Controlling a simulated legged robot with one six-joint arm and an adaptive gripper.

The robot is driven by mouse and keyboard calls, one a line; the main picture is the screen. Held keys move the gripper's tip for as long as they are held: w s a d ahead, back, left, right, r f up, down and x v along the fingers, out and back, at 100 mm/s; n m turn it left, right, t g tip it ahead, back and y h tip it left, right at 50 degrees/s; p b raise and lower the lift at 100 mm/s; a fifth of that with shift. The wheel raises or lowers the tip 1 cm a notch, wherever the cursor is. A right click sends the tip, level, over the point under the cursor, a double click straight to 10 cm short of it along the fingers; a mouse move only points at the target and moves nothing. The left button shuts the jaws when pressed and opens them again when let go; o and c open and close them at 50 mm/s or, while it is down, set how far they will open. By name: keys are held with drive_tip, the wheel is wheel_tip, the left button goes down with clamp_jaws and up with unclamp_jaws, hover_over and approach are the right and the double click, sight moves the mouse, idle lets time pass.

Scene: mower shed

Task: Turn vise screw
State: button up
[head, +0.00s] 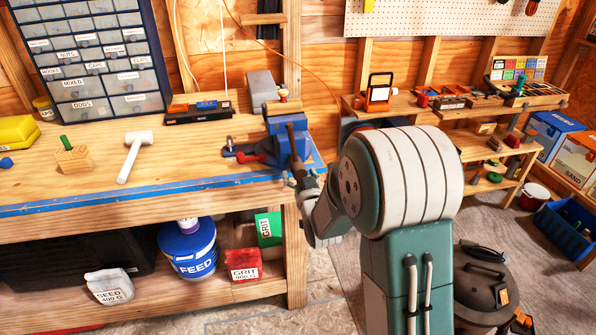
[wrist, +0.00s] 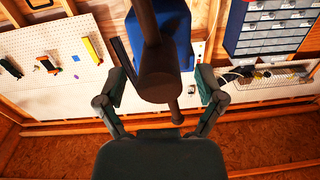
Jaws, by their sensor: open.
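A blue vise (head: 279,138) stands at the right front corner of the workbench; its blue body (wrist: 178,30) also shows in the wrist view. The dark brown vise screw (head: 297,150) sticks out from the vise's front. In the wrist view the round end of the screw (wrist: 158,88) and a bar across it are seen close up. My gripper (wrist: 160,80) is open, with one finger on each side of the screw and a visible gap on both sides. In the head view my gripper (head: 303,183) is small and partly hidden by my arm.
On the workbench (head: 60,196) are a white mallet (head: 134,157), a wooden block (head: 73,158) and a red-handled tool (head: 252,158) close to the vise. A blue bucket (head: 189,250) and a red box (head: 243,265) sit on the shelf below. Floor is clear before the bench.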

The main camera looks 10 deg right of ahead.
drive_tip(key=shift+w, duration=0.75)
drive_tip(key=c, duration=1.1)
drive_tip(key=shift+m, duration=0.7)
drive_tip(key=shift+c, duration=0.2)
drive_tip(key=o, duration=1.1)
drive_tip(key=shift+o, duration=0.2)
